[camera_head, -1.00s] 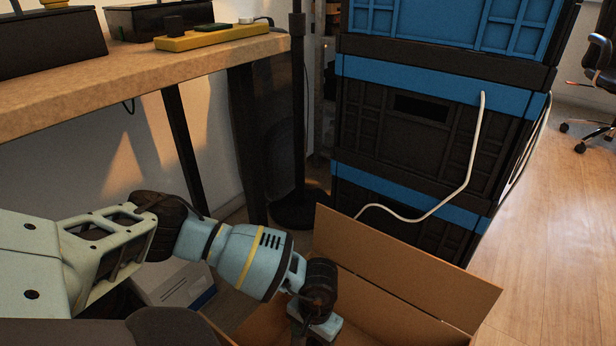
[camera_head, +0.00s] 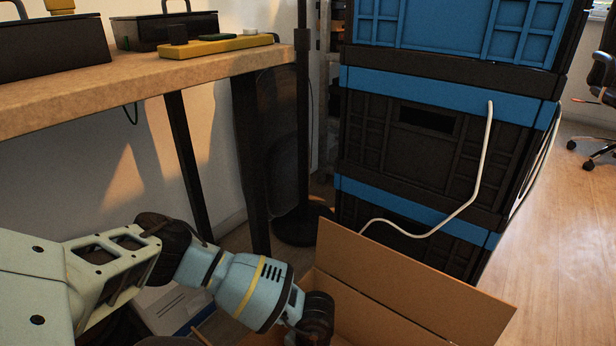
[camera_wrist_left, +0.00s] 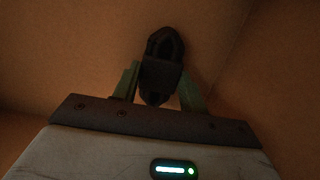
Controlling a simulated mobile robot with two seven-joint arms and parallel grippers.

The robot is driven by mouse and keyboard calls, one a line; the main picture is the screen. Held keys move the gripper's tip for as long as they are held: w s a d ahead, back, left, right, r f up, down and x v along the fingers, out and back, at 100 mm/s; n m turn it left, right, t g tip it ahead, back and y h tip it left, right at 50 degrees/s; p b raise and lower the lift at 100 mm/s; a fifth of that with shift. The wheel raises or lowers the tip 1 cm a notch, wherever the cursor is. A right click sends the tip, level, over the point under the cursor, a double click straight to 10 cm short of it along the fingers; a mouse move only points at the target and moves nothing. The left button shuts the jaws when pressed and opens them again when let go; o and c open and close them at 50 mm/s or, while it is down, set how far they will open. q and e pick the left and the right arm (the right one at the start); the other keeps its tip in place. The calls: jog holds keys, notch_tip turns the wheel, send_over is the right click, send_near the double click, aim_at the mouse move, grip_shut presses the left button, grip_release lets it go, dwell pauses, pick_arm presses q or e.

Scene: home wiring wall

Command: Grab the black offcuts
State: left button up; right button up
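In the left wrist view a small dark black piece, which looks like the black offcuts (camera_wrist_left: 164,48), sits between the two green fingers of my left gripper (camera_wrist_left: 160,82). The fingers press against it from both sides, and its far end sticks out beyond them. Brown cardboard surfaces lie behind it. In the head view my left arm reaches down into the open cardboard box (camera_head: 400,285); the gripper itself is out of sight below the picture edge. My right gripper is in neither view.
Stacked black and blue crates (camera_head: 420,140) stand behind the box, with a white cable (camera_head: 470,200) hanging down them. A wooden workbench (camera_head: 130,85) with dark legs is at left. Open wood floor (camera_head: 560,250) lies at right.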

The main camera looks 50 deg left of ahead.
pick_arm(q)
jog(key=c, duration=0.4)
jog(key=shift+r, duration=0.15)
notch_tip(320, 180, up, 10)
jog(key=p, duration=0.4)
jog(key=shift+p, duration=0.35)
